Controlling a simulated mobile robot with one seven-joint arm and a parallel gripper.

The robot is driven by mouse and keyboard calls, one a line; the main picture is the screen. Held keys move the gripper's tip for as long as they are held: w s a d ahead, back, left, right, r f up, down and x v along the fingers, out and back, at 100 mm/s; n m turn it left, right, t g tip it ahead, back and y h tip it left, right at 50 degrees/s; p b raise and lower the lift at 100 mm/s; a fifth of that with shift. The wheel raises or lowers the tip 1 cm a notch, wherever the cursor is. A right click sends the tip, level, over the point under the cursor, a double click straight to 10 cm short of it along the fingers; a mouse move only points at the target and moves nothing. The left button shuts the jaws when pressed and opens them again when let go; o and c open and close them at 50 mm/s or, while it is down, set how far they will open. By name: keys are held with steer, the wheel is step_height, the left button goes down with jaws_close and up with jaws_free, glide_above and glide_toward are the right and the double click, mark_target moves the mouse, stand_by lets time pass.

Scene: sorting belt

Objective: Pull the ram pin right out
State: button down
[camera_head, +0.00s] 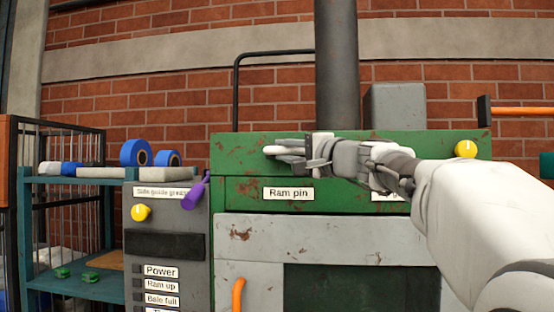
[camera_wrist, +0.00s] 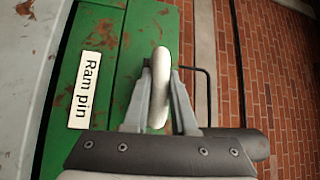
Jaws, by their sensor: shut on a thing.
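The ram pin shows as a pale, round-ended handle (camera_wrist: 160,62) between the two fingers in the wrist view. In the head view its pale end (camera_head: 278,150) sticks out to the left of my gripper (camera_head: 305,152). My gripper is shut on it, in front of the green upper panel of the machine (camera_head: 240,147), above the "Ram pin" label (camera_head: 288,194). The fingers also show in the wrist view (camera_wrist: 160,80). The gripper and handle hide where the pin meets the panel, so I cannot tell how deep it sits.
A second label at the right is partly hidden by my arm. Yellow knobs sit on the panel's right (camera_head: 465,149) and on the grey control box (camera_head: 141,212), beside a purple handle (camera_head: 195,192). A teal shelf (camera_head: 75,183) with blue tape rolls stands at the left.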

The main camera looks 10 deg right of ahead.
steer(key=s+b, duration=0.1)
steer(key=s, duration=0.1)
steer(key=s+a+b, duration=0.1)
steer(key=shift+s+a+f, duration=0.1)
steer(key=shift+s+a, duration=0.1)
steer(key=shift+s, duration=0.15)
steer(key=c, duration=1.2)
jaws_free()
steer(key=o, duration=0.5)
steer(key=shift+s, duration=0.2)
steer(key=shift+w, duration=0.1)
